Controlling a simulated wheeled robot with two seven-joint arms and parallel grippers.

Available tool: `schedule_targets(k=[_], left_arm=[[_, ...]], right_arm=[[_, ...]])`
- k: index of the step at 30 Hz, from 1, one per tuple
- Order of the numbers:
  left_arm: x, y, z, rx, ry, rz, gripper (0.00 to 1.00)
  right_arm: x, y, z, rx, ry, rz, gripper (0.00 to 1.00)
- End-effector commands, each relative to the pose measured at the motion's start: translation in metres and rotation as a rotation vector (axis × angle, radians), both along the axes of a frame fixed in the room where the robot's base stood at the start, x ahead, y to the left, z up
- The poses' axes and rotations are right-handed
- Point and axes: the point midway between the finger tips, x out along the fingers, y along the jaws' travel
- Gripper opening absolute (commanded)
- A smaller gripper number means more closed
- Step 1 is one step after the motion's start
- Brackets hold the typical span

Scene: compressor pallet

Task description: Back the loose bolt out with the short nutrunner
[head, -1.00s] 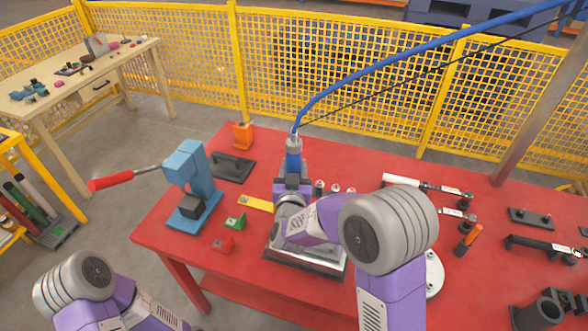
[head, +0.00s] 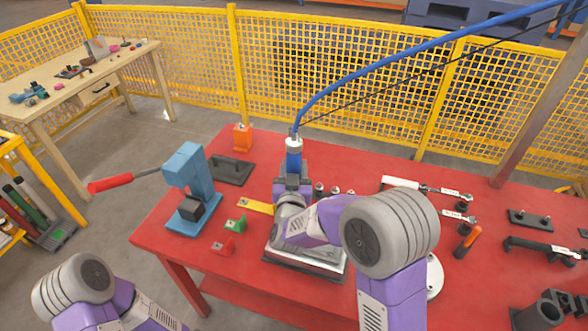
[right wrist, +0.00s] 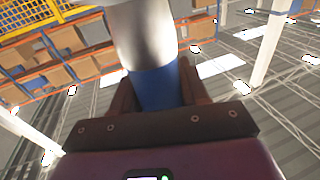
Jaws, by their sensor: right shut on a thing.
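The nutrunner (head: 293,160) is an upright blue and silver tool with a blue hose running up from its top. My right gripper (head: 292,182) is shut on its body above the red table. In the right wrist view the nutrunner's blue and silver body (right wrist: 155,85) stands between the fingers of my right gripper (right wrist: 155,95). A metal plate or block (head: 300,265) lies below my right arm, which covers much of it. The loose bolt and the nutrunner's lower end are hidden behind my arm. My left arm shows at the lower left, but its gripper is out of view.
On the red table (head: 180,250) stand a blue arbor press (head: 190,185) with a red handle, an orange block (head: 242,137), a dark plate (head: 231,170) and small green (head: 236,224) and red (head: 223,246) blocks. Wrenches (head: 430,187) lie right. A yellow fence stands behind.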

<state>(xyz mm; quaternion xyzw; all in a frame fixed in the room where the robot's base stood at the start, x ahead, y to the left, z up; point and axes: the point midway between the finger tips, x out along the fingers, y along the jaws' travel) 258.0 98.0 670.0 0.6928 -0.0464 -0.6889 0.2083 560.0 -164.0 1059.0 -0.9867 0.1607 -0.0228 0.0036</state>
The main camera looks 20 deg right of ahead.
Motion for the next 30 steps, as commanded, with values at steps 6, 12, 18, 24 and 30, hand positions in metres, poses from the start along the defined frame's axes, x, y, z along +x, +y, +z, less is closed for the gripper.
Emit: schedule_targets(k=[6, 12, 18, 24, 30], left_arm=[[0.000, 0.000, 0.000, 0.000, 0.000, 0.000, 0.00], [0.000, 0.000, 0.008, 0.000, 0.000, 0.000, 0.00], [0.000, 0.000, 0.017, 0.000, 0.000, 0.000, 0.00], [0.000, 0.000, 0.027, 0.000, 0.000, 0.000, 0.00], [0.000, 0.000, 0.035, 0.000, 0.000, 0.000, 0.00]], right_arm=[[-0.003, -0.001, -0.020, -0.001, 0.055, 0.003, 0.00], [-0.003, 0.000, -0.009, -0.002, 0.055, 0.003, 0.00], [-0.003, 0.001, 0.004, -0.004, 0.056, 0.005, 0.00], [-0.003, 0.002, 0.019, -0.004, 0.050, 0.009, 0.00], [-0.003, 0.003, 0.033, -0.003, 0.043, 0.011, 0.00]])
